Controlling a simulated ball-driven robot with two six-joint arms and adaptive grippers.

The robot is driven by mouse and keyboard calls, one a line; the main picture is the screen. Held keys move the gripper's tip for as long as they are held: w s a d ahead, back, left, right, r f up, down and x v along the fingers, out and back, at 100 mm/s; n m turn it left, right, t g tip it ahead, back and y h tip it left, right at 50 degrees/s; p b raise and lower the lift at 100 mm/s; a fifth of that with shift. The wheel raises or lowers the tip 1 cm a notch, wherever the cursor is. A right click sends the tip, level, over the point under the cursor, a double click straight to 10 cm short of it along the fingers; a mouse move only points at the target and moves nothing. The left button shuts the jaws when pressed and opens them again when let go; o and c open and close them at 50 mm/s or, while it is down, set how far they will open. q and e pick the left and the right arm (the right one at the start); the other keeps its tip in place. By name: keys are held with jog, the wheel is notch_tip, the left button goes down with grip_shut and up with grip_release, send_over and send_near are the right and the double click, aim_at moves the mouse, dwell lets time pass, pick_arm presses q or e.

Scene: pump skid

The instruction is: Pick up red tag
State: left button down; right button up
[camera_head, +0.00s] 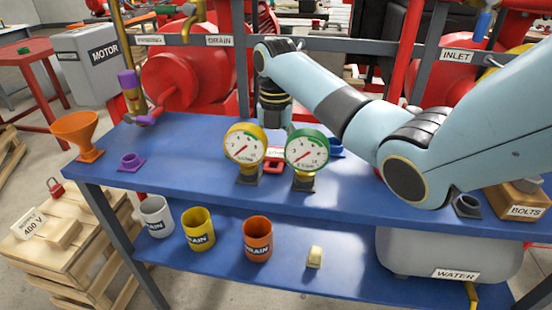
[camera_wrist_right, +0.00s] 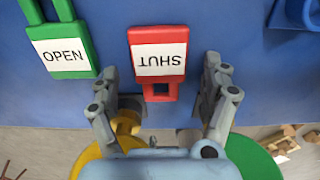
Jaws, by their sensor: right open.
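The red tag (camera_wrist_right: 158,36) has a white label reading SHUT, upside down in the right wrist view, and a small square loop at its lower end. It lies on the blue bench top. In the head view only a strip of the red tag (camera_head: 274,153) shows between two gauges. My right gripper (camera_wrist_right: 163,82) is open and empty, its fingers on either side of the tag's loop end, with gaps on both sides. In the head view my right gripper (camera_head: 275,118) points down behind the gauges, which hide its fingertips. My left gripper is not in view.
A green tag (camera_wrist_right: 64,55) reading OPEN lies left of the red one. A yellow gauge (camera_head: 246,145) and a green gauge (camera_head: 307,150) stand close in front of my right gripper. An orange funnel (camera_head: 77,130) is at the far left.

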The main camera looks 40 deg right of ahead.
jog(key=shift+f, duration=0.2)
jog(key=c, duration=1.4)
jog(key=shift+o, duration=0.2)
jog(key=shift+r, duration=0.1)
notch_tip(320, 180, up, 10)
notch_tip(320, 180, up, 8)
jog(key=p, duration=0.8)
send_over(275, 157)
